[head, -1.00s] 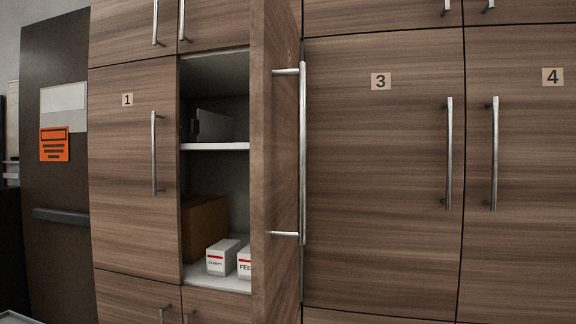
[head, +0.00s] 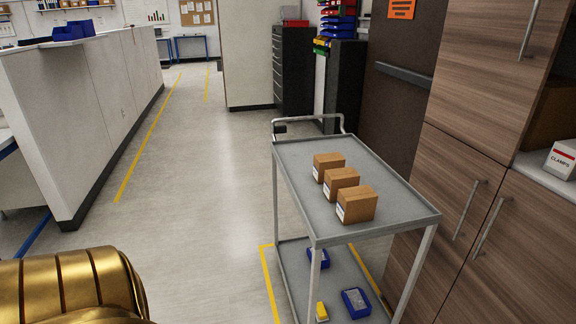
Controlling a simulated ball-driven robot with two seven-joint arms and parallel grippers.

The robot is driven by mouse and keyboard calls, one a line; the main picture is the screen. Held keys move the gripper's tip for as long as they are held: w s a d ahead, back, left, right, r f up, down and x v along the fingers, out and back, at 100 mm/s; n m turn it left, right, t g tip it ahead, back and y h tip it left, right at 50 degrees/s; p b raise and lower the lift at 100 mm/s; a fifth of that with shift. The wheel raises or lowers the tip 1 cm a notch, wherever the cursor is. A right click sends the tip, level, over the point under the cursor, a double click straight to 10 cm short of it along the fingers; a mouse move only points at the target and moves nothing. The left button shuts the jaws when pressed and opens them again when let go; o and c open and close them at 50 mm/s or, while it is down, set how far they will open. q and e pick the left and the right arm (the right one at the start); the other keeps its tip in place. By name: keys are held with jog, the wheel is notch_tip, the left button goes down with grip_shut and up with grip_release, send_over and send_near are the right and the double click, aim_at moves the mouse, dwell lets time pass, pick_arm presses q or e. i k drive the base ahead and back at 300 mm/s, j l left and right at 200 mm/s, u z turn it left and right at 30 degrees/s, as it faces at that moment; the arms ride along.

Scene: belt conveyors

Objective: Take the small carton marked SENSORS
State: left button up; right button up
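Three small brown cartons stand in a row on the top of a grey cart: a far one (head: 330,162), a middle one (head: 343,180) and a near one (head: 360,203). Each has a white label on its left side, too small to read, so I cannot tell whether one is marked SENSORS. A white carton marked CLAMPS (head: 562,160) with a red stripe sits on the cabinet shelf at the right edge. Neither of my grippers is in view.
The cart (head: 405,205) stands against the wooden cabinet (head: 480,95). Blue bins (head: 356,302) and a yellow item (head: 321,311) are on its lower shelf. Open floor (head: 205,190) lies left of it, up to a white partition (head: 85,120).

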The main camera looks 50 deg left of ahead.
aim_at(322, 162)
jog(key=u, duration=1.25)
